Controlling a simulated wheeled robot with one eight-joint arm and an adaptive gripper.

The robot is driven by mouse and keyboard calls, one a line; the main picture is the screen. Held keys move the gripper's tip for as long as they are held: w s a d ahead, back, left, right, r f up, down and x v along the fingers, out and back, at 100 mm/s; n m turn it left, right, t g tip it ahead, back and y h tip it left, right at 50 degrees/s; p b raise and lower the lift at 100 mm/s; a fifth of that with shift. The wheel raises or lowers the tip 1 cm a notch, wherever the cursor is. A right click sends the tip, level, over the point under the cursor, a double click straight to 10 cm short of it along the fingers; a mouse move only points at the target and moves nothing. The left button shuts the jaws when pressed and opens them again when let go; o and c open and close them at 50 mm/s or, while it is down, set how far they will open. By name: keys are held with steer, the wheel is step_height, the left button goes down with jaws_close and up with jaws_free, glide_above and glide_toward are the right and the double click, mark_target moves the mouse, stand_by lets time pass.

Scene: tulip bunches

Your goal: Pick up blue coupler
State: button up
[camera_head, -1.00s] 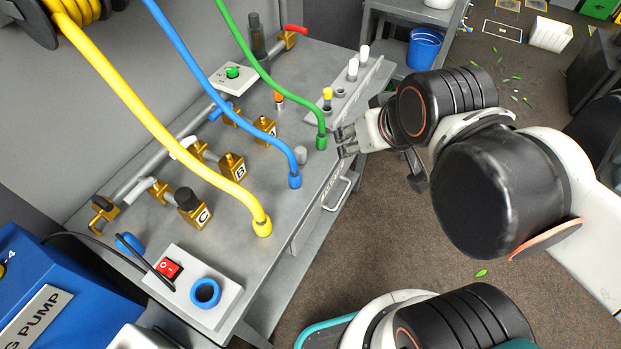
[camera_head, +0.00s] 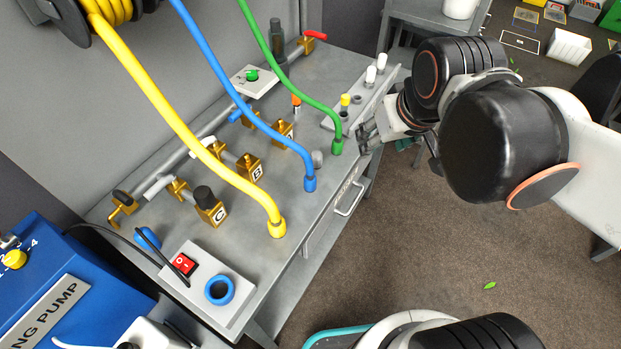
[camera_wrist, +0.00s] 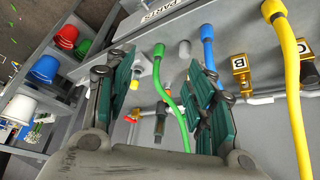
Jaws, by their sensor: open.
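The blue coupler (camera_head: 310,184) is the end fitting of the blue hose, standing upright on the grey bench between the yellow coupler (camera_head: 276,227) and the green coupler (camera_head: 337,146). In the wrist view the blue coupler (camera_wrist: 207,32) is at the upper middle, beyond and right of my fingers. My gripper (camera_head: 367,137) is at the bench's right edge, beside the green coupler and apart from the blue one. In the wrist view my gripper (camera_wrist: 160,85) is open, with the green hose showing between its teal fingers and nothing held.
A drawer handle (camera_head: 349,199) sticks out of the bench front. A switch box (camera_head: 207,290) is at the near end.

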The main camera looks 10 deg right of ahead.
steer(key=w+a+f+n+g+p, duration=0.1)
steer(key=w+a+n+g, duration=0.15)
steer(key=w, duration=0.35)
steer(key=n+g+p, duration=0.2)
steer(key=n+g, duration=0.1)
steer(key=n, duration=0.1)
glide_above(310, 173)
step_height(310, 173, down, 8)
steer(key=f, duration=0.1)
steer(key=shift+m, duration=0.25)
step_height(310, 173, down, 7)
steer(key=shift+f+b, duration=0.2)
steer(key=shift+b, duration=0.9)
steer(key=shift+f+b, duration=1.2)
steer(key=shift+f, duration=1.85)
steer(key=shift+r, duration=0.1)
steer(key=c, duration=1.2)
